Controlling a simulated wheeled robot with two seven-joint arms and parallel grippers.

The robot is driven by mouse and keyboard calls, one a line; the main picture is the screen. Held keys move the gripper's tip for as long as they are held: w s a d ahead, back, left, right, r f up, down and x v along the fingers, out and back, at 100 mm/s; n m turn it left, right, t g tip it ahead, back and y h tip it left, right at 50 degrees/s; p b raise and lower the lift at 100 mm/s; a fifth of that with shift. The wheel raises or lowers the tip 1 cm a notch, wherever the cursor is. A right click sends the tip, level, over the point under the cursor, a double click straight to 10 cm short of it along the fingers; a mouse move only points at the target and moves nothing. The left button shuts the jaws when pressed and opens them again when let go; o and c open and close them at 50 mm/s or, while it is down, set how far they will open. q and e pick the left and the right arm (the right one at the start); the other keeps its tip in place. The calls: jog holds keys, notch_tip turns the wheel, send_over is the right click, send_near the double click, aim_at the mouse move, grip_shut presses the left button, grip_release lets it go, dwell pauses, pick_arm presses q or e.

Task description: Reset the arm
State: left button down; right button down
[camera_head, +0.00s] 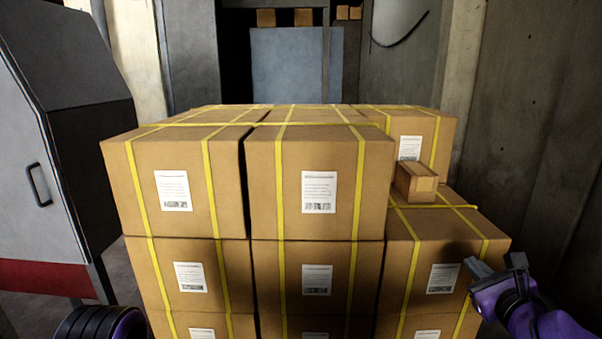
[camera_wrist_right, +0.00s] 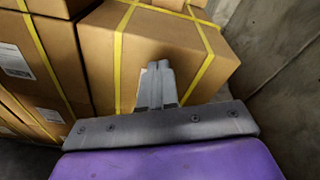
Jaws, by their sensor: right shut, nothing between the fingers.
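My right gripper (camera_head: 482,266) is at the lower right of the head view, in front of the right-hand column of stacked boxes. It also shows in the right wrist view (camera_wrist_right: 156,72), where its fingers are together and hold nothing. A large cardboard box (camera_wrist_right: 170,45) with yellow straps lies beyond the fingertips there. I cannot tell whether the fingers touch it. My left gripper is not in view. A dark ringed part with purple at the lower left of the head view seems to be part of my left arm.
Strapped boxes (camera_head: 305,190) with white labels fill the middle. A small box (camera_head: 416,183) sits on the lower right stack. A grey cabinet (camera_head: 60,150) with a handle stands at left. A concrete wall (camera_head: 545,130) bounds the right side. A blue-grey panel (camera_head: 296,65) stands behind.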

jog(key=s+a+f+n+g+y, duration=0.1)
jog(key=a+f+n+g, duration=0.1)
jog(key=a+f+n, duration=0.4)
jog(key=s+a+f+n+g, duration=0.1)
jog(key=a+f+n+g, duration=0.15)
jog(key=f, duration=0.55)
jog(key=s+a+f+n+g+p, duration=0.25)
jog(key=s+f+n+g, duration=0.2)
jog(key=s+f, duration=0.55)
jog(key=s+d+f+n+g+h, duration=0.2)
jog(key=s+f+n, duration=0.4)
jog(key=s, duration=0.4)
jog(key=s+d+f+n+g+h+p, duration=0.1)
jog(key=s+d+f+n+g, duration=0.1)
jog(key=s+d+f+n, duration=0.2)
jog(key=s+f+n, duration=0.2)
jog(key=s+f, duration=0.2)
jog(key=s, duration=0.2)
jog(key=shift+d+h, duration=0.3)
jog(key=shift+h, duration=0.1)
